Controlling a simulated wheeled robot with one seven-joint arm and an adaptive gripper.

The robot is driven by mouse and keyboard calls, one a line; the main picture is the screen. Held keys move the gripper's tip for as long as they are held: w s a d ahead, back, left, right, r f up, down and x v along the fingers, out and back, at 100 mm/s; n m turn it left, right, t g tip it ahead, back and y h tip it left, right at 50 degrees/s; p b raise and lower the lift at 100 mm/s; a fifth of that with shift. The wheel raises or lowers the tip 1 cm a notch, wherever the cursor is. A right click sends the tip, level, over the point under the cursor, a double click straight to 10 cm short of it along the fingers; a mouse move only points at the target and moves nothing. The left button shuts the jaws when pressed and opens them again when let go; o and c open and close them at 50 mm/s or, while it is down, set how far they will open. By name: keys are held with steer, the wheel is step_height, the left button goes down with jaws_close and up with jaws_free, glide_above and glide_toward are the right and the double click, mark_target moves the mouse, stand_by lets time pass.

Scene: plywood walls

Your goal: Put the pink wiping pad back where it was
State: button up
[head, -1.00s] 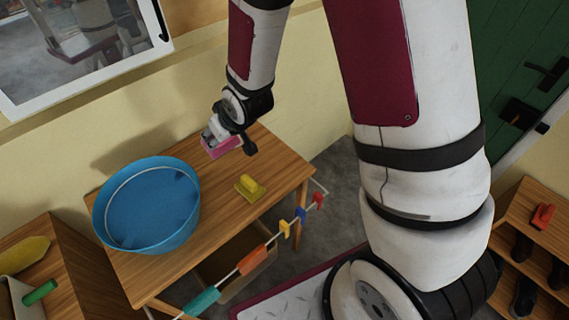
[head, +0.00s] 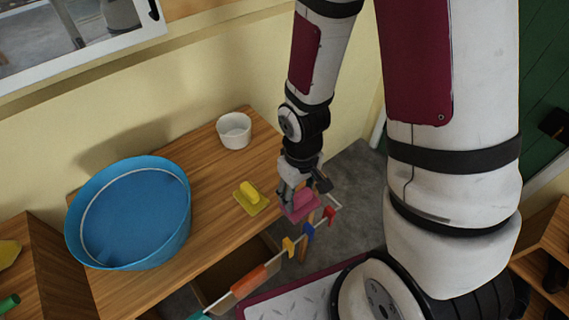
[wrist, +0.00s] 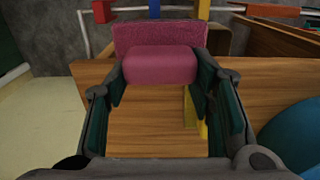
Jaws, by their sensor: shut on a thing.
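The pink wiping pad (head: 300,206) is held in my gripper (head: 297,194), near the right front corner of the wooden table (head: 190,240). In the wrist view the pink pad (wrist: 160,62) sits between the two dark fingers, which are shut on its block-shaped grip. I cannot tell from the head view how high the pad is above the table. A yellow pad (head: 251,197) with a raised grip lies on the table to the left of my gripper. Part of it shows yellow in the wrist view (wrist: 196,112), behind the right finger.
A blue basin (head: 130,215) fills the table's left part. A white cup (head: 234,130) stands at the back. Bare tabletop lies between cup and yellow pad.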

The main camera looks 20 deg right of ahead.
steer(key=w, duration=0.1)
steer(key=w+b, duration=0.1)
steer(key=b, duration=0.1)
steer(key=shift+w+d+f, duration=0.2)
steer(key=shift+w+f, duration=0.05)
steer(key=shift+w, duration=0.15)
steer(key=w, duration=0.3)
steer(key=w+d, duration=0.1)
steer(key=w, duration=0.6)
steer(key=shift+d+f, duration=0.2)
steer(key=shift+f, duration=0.1)
steer(key=shift+f+p, duration=0.3)
steer(key=shift+f, duration=1.45)
steer(key=shift+f, duration=0.15)
steer(key=o, duration=1.1)
